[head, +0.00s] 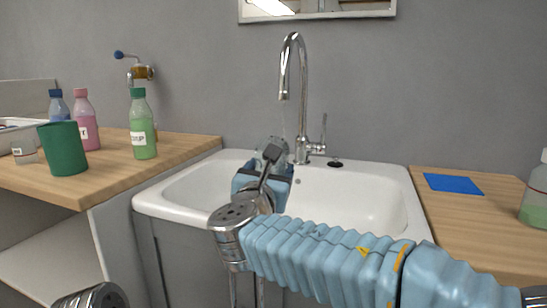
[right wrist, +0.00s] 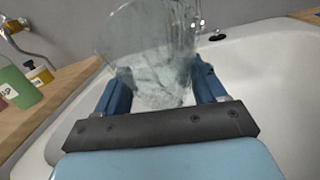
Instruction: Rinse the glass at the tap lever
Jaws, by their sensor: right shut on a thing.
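The clear glass (right wrist: 150,50) stands between the two blue fingers of my right gripper (right wrist: 165,88), which is shut on it. In the head view my right gripper (head: 265,175) is over the white sink (head: 375,205), and the glass (head: 278,148) shows only partly behind it. The chrome tap (head: 303,80) arches above, with its spout over the glass. A faint thin streak, like water, runs down from the spout towards the glass. The tap lever (head: 323,130) stands upright at the right of the tap's base. My left gripper is out of view.
On the left wooden counter (head: 185,150) stand a green cup (head: 62,150), a green bottle (head: 142,125), a pink bottle (head: 86,120) and a blue bottle (head: 58,105). A blue cloth (head: 453,184) and a bottle (head: 537,195) are on the right counter. The sink's right side is free.

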